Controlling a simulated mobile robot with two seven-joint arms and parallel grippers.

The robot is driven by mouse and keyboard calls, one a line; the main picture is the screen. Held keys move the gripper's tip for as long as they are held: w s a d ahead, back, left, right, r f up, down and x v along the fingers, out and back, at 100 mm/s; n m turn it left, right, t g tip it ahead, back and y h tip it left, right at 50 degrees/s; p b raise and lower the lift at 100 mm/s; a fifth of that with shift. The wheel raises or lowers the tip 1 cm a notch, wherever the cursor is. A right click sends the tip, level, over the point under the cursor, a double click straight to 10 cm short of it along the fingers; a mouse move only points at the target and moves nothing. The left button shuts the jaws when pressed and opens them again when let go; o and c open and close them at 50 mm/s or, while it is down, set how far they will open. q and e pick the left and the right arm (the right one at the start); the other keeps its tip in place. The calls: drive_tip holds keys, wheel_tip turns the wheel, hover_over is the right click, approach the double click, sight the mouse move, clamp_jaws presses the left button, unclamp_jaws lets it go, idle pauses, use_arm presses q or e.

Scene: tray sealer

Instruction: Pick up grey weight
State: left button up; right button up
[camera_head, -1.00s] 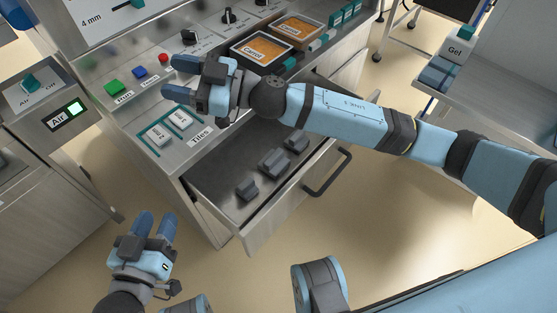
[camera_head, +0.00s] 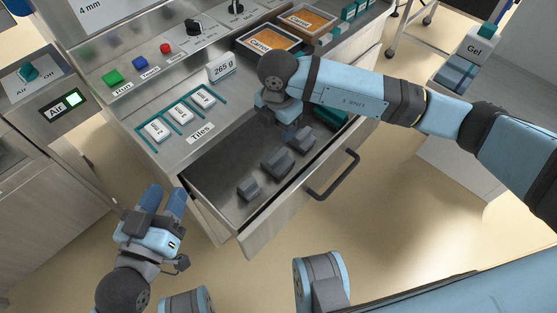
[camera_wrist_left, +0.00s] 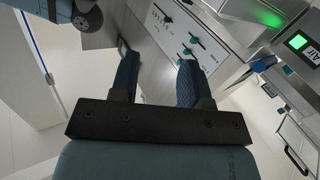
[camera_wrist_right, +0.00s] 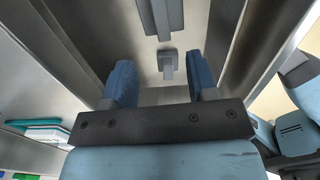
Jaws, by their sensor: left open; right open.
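Three grey weights lie in the open drawer (camera_head: 215,178): a small one (camera_head: 249,188) at the front left, a larger one (camera_head: 277,164) in the middle, and one (camera_head: 303,140) further right. My right gripper (camera_head: 287,130) points down over the drawer's back right part, its fingers partly hidden by the wrist. In the right wrist view a grey weight (camera_wrist_right: 167,66) shows between the open, empty fingers, with a larger grey block (camera_wrist_right: 160,18) beyond it. I cannot tell how far below the fingertips it lies. My left gripper (camera_head: 163,198) is open and empty, left of the drawer.
The drawer has a dark handle (camera_head: 332,176) at its front. A green item (camera_head: 330,119) lies at the drawer's right end. Floor in front is clear.

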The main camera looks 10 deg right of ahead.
sight(278, 155)
wheel_tip(278, 155, down, 7)
drive_tip(key=shift+r+b, duration=0.1)
drive_tip(key=shift+b, duration=0.7)
drive_tip(key=shift+f, duration=0.55)
wheel_tip(278, 155, down, 4)
drive_tip(key=shift+s+a+f+b, duration=0.1)
drive_tip(key=shift+f+b, duration=0.05)
drive_tip(key=shift+b, duration=0.95)
use_arm(q)
drive_tip(key=shift+s+d+r+t+h, duration=0.1)
drive_tip(key=shift+d+r+t+h, duration=0.4)
drive_tip(key=shift+d+r+h, duration=0.35)
use_arm(e)
clamp_jaws()
